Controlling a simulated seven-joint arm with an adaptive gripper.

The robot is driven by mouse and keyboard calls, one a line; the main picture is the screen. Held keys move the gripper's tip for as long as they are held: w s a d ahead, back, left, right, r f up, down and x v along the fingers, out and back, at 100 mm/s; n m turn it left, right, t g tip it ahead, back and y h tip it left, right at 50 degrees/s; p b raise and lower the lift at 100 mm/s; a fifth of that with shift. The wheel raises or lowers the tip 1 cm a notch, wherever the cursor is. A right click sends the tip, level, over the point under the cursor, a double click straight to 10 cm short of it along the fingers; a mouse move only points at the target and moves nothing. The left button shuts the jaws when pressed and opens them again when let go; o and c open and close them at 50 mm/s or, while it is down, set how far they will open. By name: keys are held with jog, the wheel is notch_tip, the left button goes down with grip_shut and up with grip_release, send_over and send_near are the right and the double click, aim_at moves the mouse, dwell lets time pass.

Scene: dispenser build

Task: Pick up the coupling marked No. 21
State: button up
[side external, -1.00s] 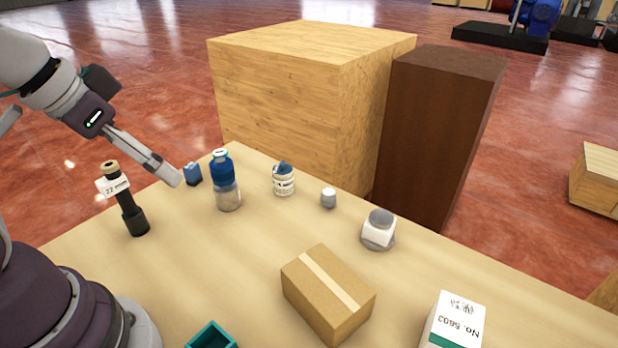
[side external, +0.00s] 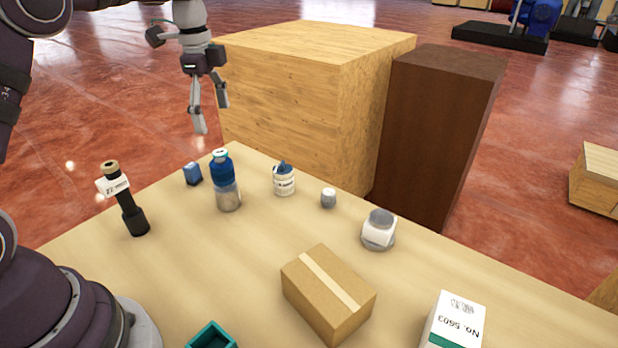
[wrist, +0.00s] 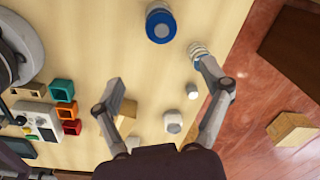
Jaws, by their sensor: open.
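A grey rounded part with a white label (side external: 378,230) stands on the table; it may be the coupling, but no number on it is readable. I cannot make out "No. 21" on anything. My gripper (side external: 212,117) points down, open and empty, high above the table's far left side.
Tall wooden blocks (side external: 290,95) stand behind.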

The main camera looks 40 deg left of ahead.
aim_at(220, 159)
jog(key=shift+w+a+f+m+g, duration=0.2)
jog(key=shift+a+f+m, duration=0.25)
jog(key=shift+f, duration=0.15)
jog(key=shift+w+a+f+m+g, duration=0.15)
jog(key=shift+a+f+m, duration=0.25)
jog(key=shift+f, duration=0.2)
notch_tip(220, 159, down, 10)
jog(key=shift+s+d+f, duration=0.1)
jog(key=shift+d+f, duration=0.05)
jog(key=shift+f, duration=0.05)
jog(key=c, duration=1.3)
